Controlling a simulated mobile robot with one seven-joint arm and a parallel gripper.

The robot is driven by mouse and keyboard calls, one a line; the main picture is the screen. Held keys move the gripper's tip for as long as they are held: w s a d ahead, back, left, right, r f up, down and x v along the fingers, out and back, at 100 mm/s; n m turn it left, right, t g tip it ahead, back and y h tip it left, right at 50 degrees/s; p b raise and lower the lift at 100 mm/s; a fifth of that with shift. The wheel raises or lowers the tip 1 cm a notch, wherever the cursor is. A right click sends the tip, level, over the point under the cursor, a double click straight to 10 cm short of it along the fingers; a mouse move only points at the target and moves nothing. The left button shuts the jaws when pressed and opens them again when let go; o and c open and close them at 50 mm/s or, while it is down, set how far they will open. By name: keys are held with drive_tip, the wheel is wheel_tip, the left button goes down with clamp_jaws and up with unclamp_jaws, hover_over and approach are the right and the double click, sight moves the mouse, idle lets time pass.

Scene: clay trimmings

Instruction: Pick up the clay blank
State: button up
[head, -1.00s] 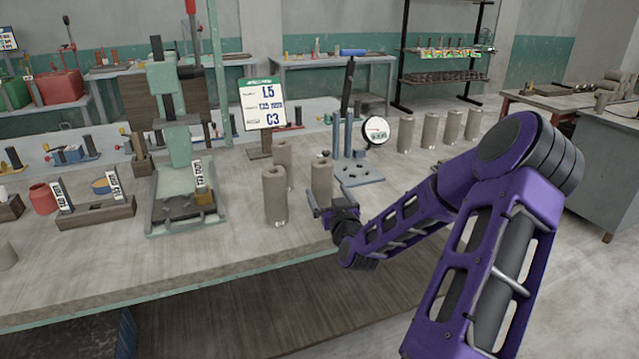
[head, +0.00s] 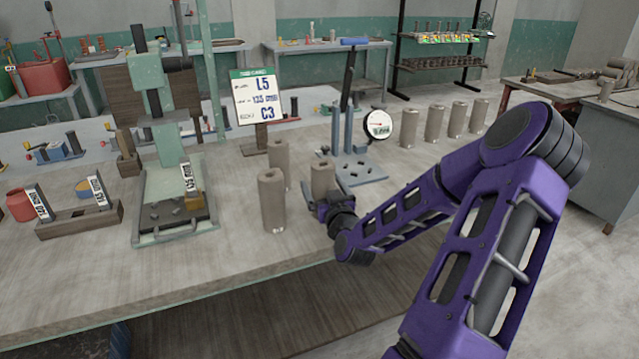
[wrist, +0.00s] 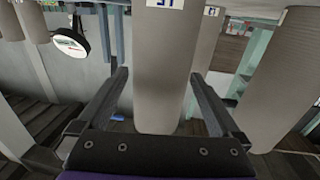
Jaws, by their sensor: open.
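A grey-brown cylindrical clay blank (head: 323,174) stands upright on the workbench, left of my arm. My gripper (head: 322,203) is low at its near side and covers its lower part in the head view. In the wrist view the blank (wrist: 165,75) fills the middle, with one finger of my open gripper (wrist: 161,80) on each side. Gaps show between the blank and both fingers. A small label with dark print shows at its top edge there. Two similar blanks stand close by on the left, one nearer (head: 272,200) and one behind (head: 279,160).
Several more blanks (head: 437,126) stand in a row at the back right. A dial gauge stand (head: 360,172) is behind the blank. A sign (head: 260,97) reading L5 and C3 and a green press (head: 165,215) stand left. In the wrist view another blank (wrist: 262,75) is close on the right.

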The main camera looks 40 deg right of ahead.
drive_tip(key=shift+w, duration=0.15)
drive_tip(key=shift+c, duration=0.3)
drive_tip(key=shift+r, duration=0.1)
clamp_jaws()
